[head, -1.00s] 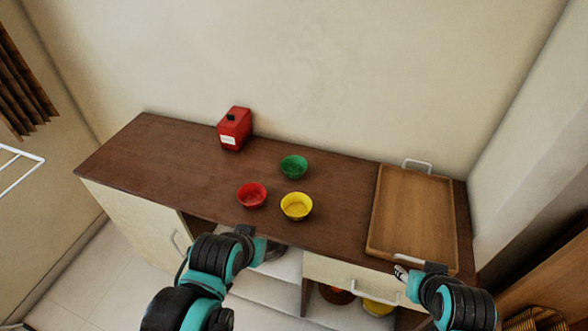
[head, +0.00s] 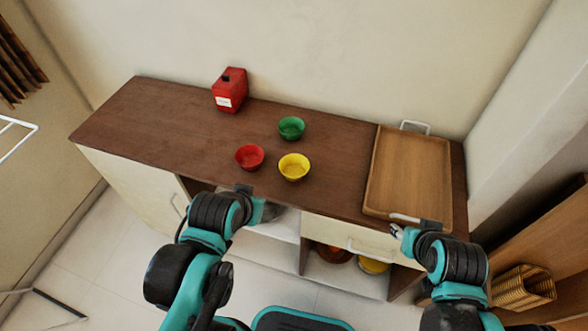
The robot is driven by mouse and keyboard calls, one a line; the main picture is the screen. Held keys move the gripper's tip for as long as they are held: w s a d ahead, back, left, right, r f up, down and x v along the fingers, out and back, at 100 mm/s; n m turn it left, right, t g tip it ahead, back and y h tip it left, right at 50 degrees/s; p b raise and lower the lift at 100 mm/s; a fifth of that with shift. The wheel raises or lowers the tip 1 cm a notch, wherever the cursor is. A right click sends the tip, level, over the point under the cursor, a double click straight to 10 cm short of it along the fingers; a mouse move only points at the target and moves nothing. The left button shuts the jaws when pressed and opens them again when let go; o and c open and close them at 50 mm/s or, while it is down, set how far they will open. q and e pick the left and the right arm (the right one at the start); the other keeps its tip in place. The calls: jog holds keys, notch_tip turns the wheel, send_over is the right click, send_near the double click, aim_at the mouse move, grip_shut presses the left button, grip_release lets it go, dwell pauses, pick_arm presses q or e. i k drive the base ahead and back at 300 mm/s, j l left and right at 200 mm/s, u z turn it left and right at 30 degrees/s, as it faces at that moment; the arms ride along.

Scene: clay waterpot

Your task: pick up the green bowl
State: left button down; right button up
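The green bowl (head: 291,128) stands upright on the brown counter (head: 180,132), behind the red bowl (head: 249,157) and the yellow bowl (head: 294,167). My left gripper (head: 268,212) is at the counter's front edge, in front of the red and yellow bowls and well short of the green one. Its fingers are mostly hidden by the arm. My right gripper (head: 396,230) is at the front edge near the tray, far from the green bowl. Its fingertips are too small to judge. No bowl is touched by a gripper.
A wooden tray (head: 408,180) with white handles fills the counter's right end. A red canister (head: 230,90) stands at the back by the wall. Under the counter are a drawer and open shelves with bowls. The counter's left part is clear.

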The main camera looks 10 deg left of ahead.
aim_at(292, 127)
jog(key=i+j, duration=0.2)
jog(key=j, duration=0.2)
jog(key=i+j+z, duration=0.1)
jog(key=j, duration=0.25)
jog(key=i+j, duration=0.25)
jog(key=j, duration=0.15)
jog(key=z, duration=0.05)
